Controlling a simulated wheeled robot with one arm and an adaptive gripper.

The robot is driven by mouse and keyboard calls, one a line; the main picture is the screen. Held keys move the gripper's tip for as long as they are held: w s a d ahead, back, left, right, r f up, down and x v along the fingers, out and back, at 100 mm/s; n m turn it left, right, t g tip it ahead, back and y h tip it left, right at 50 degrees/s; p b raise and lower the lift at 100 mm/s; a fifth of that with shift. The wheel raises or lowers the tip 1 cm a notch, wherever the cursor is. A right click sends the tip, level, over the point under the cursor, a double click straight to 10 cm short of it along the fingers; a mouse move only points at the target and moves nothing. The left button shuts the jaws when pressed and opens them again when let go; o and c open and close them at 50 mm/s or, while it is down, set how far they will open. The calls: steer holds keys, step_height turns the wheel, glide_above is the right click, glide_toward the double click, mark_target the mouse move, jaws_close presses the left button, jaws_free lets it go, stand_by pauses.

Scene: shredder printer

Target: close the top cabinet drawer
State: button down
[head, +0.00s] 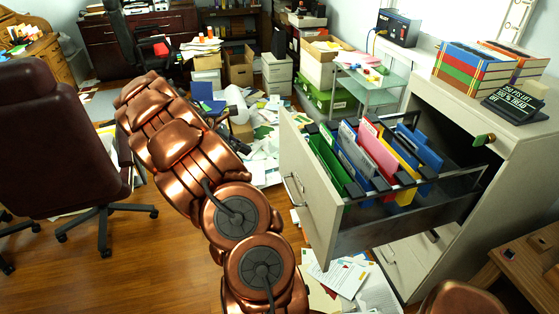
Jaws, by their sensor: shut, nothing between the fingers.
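The top cabinet drawer (307,190) is pulled far out of the beige filing cabinet (470,200), toward the left. It holds several hanging folders in green, blue, pink and yellow. Its front has a metal handle (292,190). The cabinet opening behind the drawer is dark. The lower drawer front (428,240) looks flush with the cabinet. My copper arm rises from the bottom middle toward the upper left, left of the drawer and apart from it in the picture. I cannot make out my gripper or its fingers.
Binders (470,72) and a black sign (512,105) stand on the cabinet top. Papers (345,275) litter the floor below the drawer. A dark office chair (60,135) stands at left. A glass side table (370,85) and green box (325,97) are behind the drawer.

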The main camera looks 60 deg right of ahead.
steer(key=d+f, duration=0.1)
steer(key=p, duration=0.3)
glide_toward(287, 163)
steer(key=a+f+x, duration=0.1)
steer(key=x, duration=0.4)
steer(key=shift+s+d+r, duration=0.1)
steer(key=shift+s+d, duration=0.35)
steer(key=shift+d, duration=0.25)
